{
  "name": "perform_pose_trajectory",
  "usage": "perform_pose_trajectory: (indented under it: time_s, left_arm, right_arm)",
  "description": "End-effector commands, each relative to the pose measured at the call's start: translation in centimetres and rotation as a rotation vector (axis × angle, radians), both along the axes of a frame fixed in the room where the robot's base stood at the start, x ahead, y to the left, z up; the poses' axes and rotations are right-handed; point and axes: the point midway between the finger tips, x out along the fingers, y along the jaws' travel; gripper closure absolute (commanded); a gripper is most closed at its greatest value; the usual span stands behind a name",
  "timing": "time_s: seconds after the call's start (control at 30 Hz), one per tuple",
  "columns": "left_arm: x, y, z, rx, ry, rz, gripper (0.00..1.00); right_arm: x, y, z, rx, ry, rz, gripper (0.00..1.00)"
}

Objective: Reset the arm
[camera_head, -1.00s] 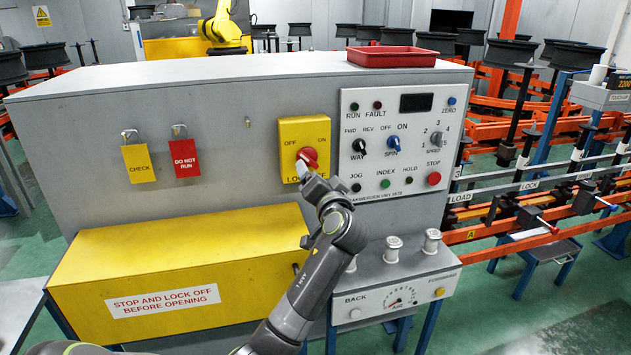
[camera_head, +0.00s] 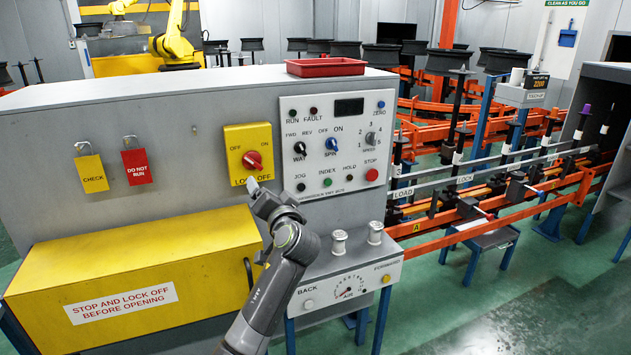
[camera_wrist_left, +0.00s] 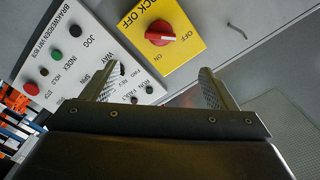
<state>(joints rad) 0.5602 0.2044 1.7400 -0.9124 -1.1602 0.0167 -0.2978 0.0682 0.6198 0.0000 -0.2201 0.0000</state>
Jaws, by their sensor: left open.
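The red rotary knob (camera_head: 253,161) sits on the yellow lock-off plate (camera_head: 234,138) on the grey cabinet front. In the left wrist view the knob (camera_wrist_left: 160,36) lies beyond and between my fingers, its white mark on the side of the word OFF. My left gripper (camera_head: 254,186) is just below the knob and apart from it in the head view. In the left wrist view my left gripper (camera_wrist_left: 160,88) has its two fingers wide apart with nothing between them. My right gripper is in neither view.
A control panel (camera_head: 304,169) with knobs and buttons is right of the plate. A yellow cover (camera_head: 140,270) juts out below left. Two white spools (camera_head: 339,243) stand on the lower ledge. A red tray (camera_head: 326,67) is on top. Orange rails (camera_head: 470,225) run at right.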

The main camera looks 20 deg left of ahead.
Motion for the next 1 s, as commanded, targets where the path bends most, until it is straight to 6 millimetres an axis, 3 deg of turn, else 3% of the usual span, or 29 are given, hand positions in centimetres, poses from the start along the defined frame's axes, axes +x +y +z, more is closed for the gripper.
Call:
perform_pose_trajectory:
  time_s: [0.2,0.27,0.37,0.5,0.7,0.83,1.0]
  left_arm:
    - [-0.5,0.1,-1.0,-0.016,0.014,-0.003,0.2]
    - [-1.2,0.2,-2.6,-0.042,0.036,-0.008,0.2]
    - [-3.6,0.4,-6.8,-0.116,0.097,-0.021,0.2]
    - [-8.8,0.2,-14.0,-0.263,0.216,-0.041,0.2]
    - [-17.8,-1.1,-22.2,-0.477,0.387,-0.064,0.2]
    - [-24.3,-2.5,-25.9,-0.613,0.497,-0.073,0.2]
    - [-31.5,-4.6,-28.4,-0.759,0.614,-0.08,0.2]
  right_arm:
    - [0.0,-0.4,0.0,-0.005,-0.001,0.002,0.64]
    - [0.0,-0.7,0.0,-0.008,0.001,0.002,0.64]
    - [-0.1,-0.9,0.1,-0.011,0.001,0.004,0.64]
    - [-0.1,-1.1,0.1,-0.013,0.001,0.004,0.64]
    - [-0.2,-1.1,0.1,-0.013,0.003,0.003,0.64]
    - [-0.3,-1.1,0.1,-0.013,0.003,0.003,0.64]
    - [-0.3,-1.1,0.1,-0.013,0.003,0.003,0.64]
